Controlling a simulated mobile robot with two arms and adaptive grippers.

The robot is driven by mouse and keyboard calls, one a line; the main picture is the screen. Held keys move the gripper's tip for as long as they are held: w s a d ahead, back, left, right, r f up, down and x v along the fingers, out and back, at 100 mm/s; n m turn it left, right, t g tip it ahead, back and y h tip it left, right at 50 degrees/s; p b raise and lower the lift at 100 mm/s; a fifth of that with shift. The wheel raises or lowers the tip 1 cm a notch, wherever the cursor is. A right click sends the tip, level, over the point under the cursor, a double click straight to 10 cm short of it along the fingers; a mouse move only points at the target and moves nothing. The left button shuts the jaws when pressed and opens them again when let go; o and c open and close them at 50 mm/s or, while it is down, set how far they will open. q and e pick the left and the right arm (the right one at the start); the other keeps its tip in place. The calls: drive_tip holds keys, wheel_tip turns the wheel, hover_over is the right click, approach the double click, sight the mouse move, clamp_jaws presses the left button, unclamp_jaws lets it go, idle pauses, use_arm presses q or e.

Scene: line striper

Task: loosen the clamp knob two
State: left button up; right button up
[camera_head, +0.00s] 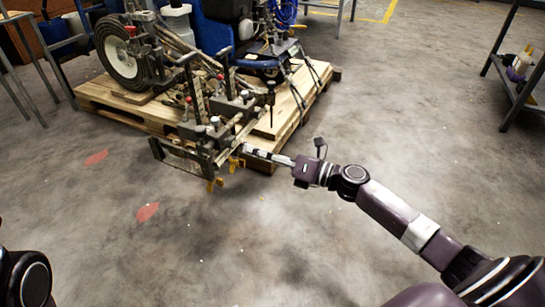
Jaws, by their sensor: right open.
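The line striper (200,120) stands on a wooden pallet, its front frame reaching past the pallet's near edge. Yellow knobs or clips hang low on that frame, one (236,163) near my right gripper and one (215,184) further left and lower. Small red-topped parts (188,100) sit higher up. I cannot tell which part is clamp knob two. My right gripper (246,151) is open at the right side of the front frame, close to the nearer yellow part. Contact is too small to tell. My left gripper is out of view.
The wooden pallet (316,82) lies under the machine. A metal shelf (520,90) stands at the far right. Blue equipment (205,35) and a metal frame (45,60) stand at the back left. The concrete floor in front is clear.

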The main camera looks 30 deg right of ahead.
drive_tip(key=shift+v, duration=2.6)
